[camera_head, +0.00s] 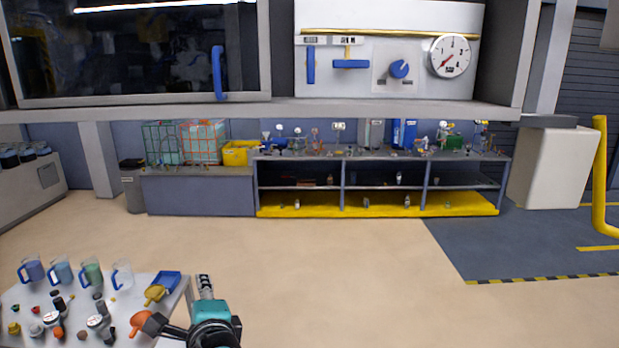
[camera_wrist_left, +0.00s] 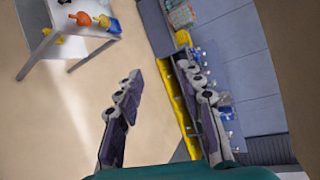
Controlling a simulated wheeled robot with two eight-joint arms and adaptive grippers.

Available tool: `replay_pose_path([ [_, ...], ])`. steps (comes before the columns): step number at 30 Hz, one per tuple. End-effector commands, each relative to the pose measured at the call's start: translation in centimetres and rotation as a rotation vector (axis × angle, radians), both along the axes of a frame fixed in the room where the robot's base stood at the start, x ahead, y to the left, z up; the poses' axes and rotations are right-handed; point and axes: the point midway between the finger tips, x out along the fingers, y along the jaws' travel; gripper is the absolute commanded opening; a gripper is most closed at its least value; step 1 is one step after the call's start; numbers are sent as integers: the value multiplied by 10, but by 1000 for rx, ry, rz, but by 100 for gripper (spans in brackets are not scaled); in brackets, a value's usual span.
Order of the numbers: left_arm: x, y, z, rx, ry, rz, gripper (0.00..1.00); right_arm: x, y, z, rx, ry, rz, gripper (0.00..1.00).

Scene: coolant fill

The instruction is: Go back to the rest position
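My left gripper (camera_wrist_left: 160,85) is open in the left wrist view, with its two dark fingers spread apart and nothing between them. Only floor and a shelf in the distance show behind the fingers. In the head view the teal and black end of my left arm stands at the bottom, just right of the white table (camera_head: 172,312). My right gripper is in neither view.
The table holds several jugs (camera_head: 91,272), caps, a blue tray (camera_head: 166,281), a yellow funnel (camera_head: 154,294) and an orange funnel (camera_head: 140,324). A panel with a gauge (camera_head: 450,56) hangs ahead. A workbench (camera_head: 345,185) stands at the back. Open floor lies between.

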Motion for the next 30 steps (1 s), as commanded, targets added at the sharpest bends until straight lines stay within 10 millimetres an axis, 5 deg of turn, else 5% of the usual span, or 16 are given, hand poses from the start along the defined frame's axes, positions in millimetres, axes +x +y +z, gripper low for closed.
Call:
replay_pose_path([
  [1,-12,11,-52,-127,13,53,38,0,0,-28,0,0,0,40],
  [9,-80,21,-258,-879,62,387,38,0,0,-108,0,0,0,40],
  [15,-120,-6,-364,-1354,83,626,38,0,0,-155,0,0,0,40],
  [20,-132,-23,-393,-1539,94,718,38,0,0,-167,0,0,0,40],
  [30,-134,-27,-392,-1567,98,732,38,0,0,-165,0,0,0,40],
])
